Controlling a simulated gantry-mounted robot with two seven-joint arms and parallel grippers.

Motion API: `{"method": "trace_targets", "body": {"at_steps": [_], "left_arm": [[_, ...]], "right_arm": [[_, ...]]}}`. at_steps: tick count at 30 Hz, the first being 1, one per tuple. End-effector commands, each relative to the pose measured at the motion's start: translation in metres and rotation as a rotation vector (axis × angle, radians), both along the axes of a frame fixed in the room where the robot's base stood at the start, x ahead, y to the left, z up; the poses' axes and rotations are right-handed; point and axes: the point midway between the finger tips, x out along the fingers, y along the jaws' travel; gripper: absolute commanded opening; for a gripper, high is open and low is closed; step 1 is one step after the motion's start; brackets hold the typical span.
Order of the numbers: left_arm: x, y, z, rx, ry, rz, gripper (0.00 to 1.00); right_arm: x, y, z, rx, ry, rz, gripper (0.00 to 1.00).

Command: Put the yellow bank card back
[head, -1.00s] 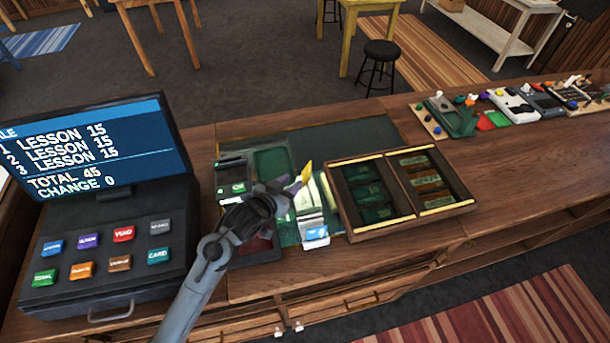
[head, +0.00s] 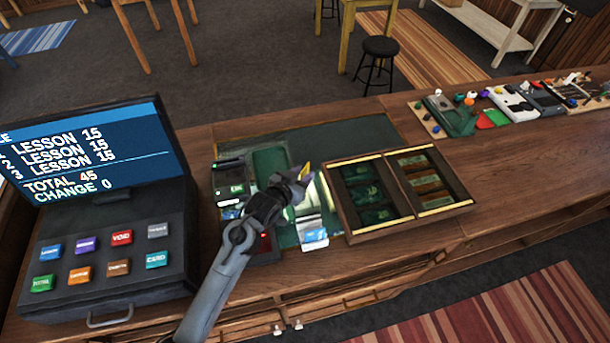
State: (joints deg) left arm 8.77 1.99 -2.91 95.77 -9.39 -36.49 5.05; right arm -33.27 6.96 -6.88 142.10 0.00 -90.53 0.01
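The yellow bank card (head: 305,171) shows as a small yellow piece at the fingertips of my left gripper (head: 300,178). Below the gripper stands a card terminal with a pale top and a blue-and-white front (head: 314,236). A second dark device with a green label (head: 231,181) is left of the gripper. My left arm hides part of the mat and a dark tray with a reddish inside (head: 266,246). My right gripper is out of view.
A wooden cash tray (head: 398,222) with banknotes in compartments lies right of the gripper. The register (head: 110,250) with its screen stands at the left. Several pedals and small parts (head: 512,104) lie at the far right.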

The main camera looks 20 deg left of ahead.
Motion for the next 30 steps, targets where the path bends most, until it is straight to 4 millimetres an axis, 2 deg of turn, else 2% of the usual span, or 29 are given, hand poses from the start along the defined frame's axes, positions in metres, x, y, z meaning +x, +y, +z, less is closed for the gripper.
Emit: {"method": "trace_targets", "body": {"at_steps": [15,25,30], "left_arm": [[0.045,0.0,-0.018,-0.001,-0.001,-0.001,0.34],[0.049,-0.001,-0.019,0.0,-0.001,0.0,0.34],[0.049,-0.001,-0.019,0.0,-0.001,0.0,0.08]], "right_arm": [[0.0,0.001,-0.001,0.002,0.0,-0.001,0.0],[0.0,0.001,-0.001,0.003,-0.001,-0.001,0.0],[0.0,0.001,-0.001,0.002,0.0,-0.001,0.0]]}}
